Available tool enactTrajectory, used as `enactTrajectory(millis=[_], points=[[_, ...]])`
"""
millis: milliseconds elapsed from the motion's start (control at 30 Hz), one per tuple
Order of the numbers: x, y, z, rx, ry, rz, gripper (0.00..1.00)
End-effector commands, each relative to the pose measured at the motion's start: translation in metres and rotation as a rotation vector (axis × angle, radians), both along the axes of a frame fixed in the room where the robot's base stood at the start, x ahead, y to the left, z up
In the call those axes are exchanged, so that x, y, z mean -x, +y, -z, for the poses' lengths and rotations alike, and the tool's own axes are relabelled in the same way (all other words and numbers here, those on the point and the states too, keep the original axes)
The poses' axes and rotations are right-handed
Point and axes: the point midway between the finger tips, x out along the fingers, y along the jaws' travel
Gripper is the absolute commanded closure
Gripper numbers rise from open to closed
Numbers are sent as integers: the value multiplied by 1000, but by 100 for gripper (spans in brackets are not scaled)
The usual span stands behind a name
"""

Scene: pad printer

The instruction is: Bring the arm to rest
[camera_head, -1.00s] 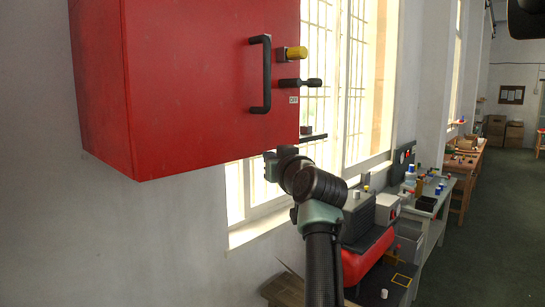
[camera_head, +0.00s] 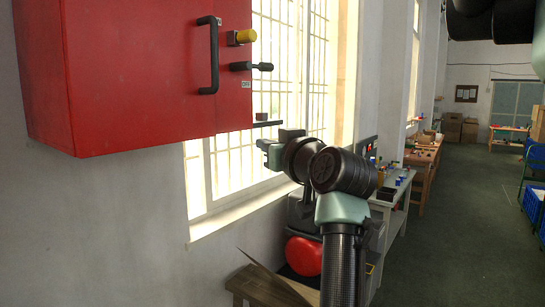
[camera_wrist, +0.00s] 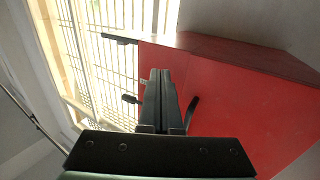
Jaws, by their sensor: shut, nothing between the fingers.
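My gripper (camera_wrist: 159,76) is shut and empty in the wrist view, its two dark fingers side by side. They point towards the red cabinet (camera_wrist: 235,100) and overlap it in that view; I see no contact. In the head view the cabinet (camera_head: 140,75) hangs on the wall at the upper left, with its front closed. My raised arm stands right of and below it, its wrist bent left in front of the window. The fingertips cannot be made out in the head view.
The cabinet has a black handle (camera_head: 213,55), a yellow knob (camera_head: 242,37) and a black lever (camera_head: 252,67). A red rounded thing (camera_head: 303,256) and a wooden bench (camera_head: 268,287) are low beside my arm. Workbenches line the wall. The floor (camera_head: 460,220) at right is open.

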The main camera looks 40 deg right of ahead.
Motion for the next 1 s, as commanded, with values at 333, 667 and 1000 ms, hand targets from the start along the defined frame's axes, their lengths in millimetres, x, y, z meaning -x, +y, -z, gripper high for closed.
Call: enactTrajectory(millis=[333, 667, 1000], points=[[11, -3, 0, -1, 1, 0, 100], [0, 102, -22, 86, -147, -30, 100], [95, 319, -79, 155, -581, -184, 100]])
